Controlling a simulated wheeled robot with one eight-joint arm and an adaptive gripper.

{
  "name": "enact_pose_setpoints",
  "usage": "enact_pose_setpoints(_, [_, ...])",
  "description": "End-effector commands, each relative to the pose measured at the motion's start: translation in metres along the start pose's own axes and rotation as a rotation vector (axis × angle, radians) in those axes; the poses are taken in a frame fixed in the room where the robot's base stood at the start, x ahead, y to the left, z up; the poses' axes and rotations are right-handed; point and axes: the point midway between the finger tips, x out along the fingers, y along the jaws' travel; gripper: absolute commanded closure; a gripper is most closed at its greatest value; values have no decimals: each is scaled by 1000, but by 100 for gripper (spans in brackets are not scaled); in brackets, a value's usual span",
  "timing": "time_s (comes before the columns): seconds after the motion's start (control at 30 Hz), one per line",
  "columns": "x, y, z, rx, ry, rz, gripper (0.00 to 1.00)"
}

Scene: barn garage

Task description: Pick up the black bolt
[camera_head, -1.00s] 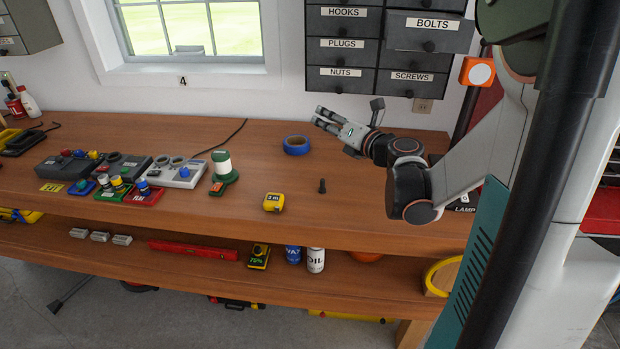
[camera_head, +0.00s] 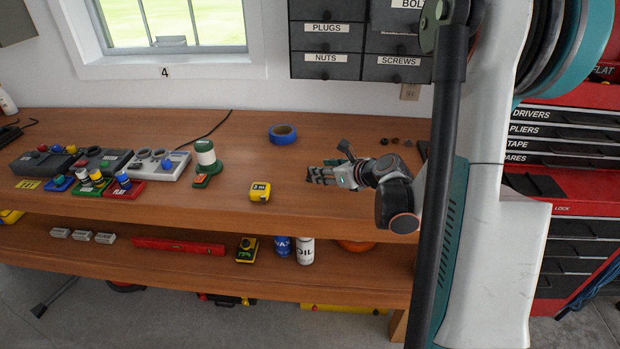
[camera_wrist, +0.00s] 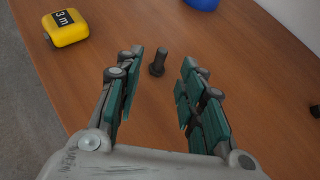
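The black bolt (camera_wrist: 158,62) stands upright on the wooden workbench in the wrist view, a little ahead of and between the lines of my fingers. My gripper (camera_wrist: 163,72) is open, with its two green-padded fingers apart and nothing held between them. In the head view my gripper (camera_head: 312,175) is low over the bench, pointing left, to the right of the yellow tape measure.
The yellow tape measure (camera_head: 260,191) and a blue tape roll (camera_head: 282,132) lie near the gripper; the tape measure also shows in the wrist view (camera_wrist: 66,30). Small dark parts (camera_head: 395,141) lie at the back right.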

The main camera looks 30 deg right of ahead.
Motion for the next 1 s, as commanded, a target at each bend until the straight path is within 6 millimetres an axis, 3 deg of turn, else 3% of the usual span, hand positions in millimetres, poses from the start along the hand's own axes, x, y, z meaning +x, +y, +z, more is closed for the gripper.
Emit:
enact_pose_setpoints(0.17, [9,0,1,1,-1,0,64])
enact_pose_setpoints(0.5, [53,-2,6,1,-2,-1,64])
enact_pose_setpoints(0.73, [53,-2,7,1,-2,-2,64])
enact_pose_setpoints(0.9, [53,-2,7,1,-1,-1,100])
enact_pose_setpoints(1.0, [53,-2,7,1,-2,-1,100])
